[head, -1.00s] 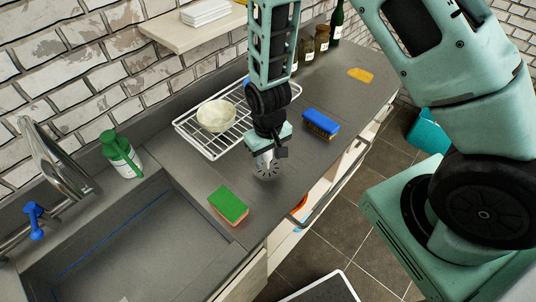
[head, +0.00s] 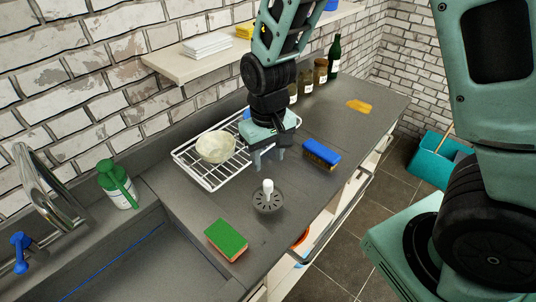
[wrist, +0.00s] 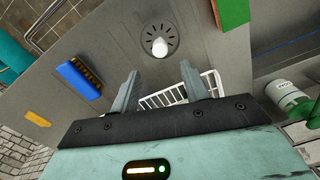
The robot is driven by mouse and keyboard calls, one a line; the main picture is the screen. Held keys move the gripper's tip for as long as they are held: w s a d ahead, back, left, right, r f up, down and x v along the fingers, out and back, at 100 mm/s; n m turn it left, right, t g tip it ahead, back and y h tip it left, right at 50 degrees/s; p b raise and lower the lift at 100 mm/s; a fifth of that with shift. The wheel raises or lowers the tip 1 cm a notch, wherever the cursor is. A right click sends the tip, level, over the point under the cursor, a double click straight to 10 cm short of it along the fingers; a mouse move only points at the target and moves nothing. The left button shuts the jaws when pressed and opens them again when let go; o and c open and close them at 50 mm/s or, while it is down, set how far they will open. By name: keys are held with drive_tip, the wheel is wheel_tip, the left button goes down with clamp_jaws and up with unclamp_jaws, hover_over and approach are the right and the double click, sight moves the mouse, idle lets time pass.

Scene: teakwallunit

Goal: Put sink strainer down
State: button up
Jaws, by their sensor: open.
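The sink strainer (head: 267,201) is a dark slotted disc with a white upright knob. It rests on the grey counter (head: 190,210) between the sponge and the blue brush. It also shows in the wrist view (wrist: 160,42), beyond my fingertips. My gripper (head: 269,162) is open and empty, behind and above the strainer, clear of it. In the wrist view my gripper's two fingers (wrist: 160,84) are spread apart with nothing between them.
A white wire rack (head: 195,172) with a pale bowl (head: 216,147) stands behind, left of my gripper. A blue brush (head: 321,155) lies to the right, and a green-orange sponge (head: 226,239) lies near the sink (head: 120,262). Bottles (head: 320,72) stand at the back.

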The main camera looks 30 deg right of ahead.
drive_tip(key=s+a+r+n, duration=0.3)
drive_tip(key=s+r, duration=0.2)
drive_tip(key=s, duration=0.4)
drive_tip(key=s+a+r+n, duration=0.3)
drive_tip(key=s+r, duration=0.2)
drive_tip(key=s, duration=0.4)
drive_tip(key=shift+s+a+r+y, duration=0.15)
drive_tip(key=shift+r+y, duration=0.15)
drive_tip(key=shift+f, duration=0.1)
